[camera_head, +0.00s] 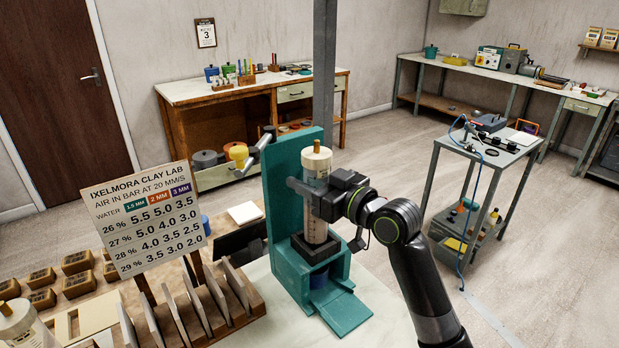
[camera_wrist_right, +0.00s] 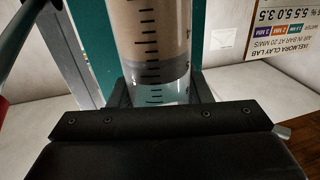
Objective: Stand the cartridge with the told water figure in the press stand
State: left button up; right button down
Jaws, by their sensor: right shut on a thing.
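A clear cartridge (camera_head: 316,205) with pale clay and a tan cap stands upright in the teal press stand (camera_head: 282,205). Its lower end is at the stand's dark square socket (camera_head: 315,248); I cannot tell whether it rests fully in it. My right gripper (camera_head: 322,192) is shut around the cartridge's middle from the right. Another cartridge (camera_head: 20,322) is partly in view at the lower left. My left gripper is not in view.
A sign (camera_head: 143,215) lists air pressures by water percentage and nozzle size. A wooden rack (camera_head: 185,312) with upright grey slabs stands close left of the stand. A grey cart (camera_head: 485,150) stands at the right, across open floor.

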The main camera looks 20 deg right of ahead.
aim_at(319, 142)
jog(key=shift+f, duration=0.55)
jog(key=shift+b, duration=0.3)
jog(key=c, duration=0.7)
grip_release()
jog(key=shift+o, duration=0.2)
jog(key=shift+f, duration=0.1)
notch_tip(319, 142, up, 10)
jog(key=shift+r+b, duration=0.1)
jog(key=shift+b, duration=0.4)
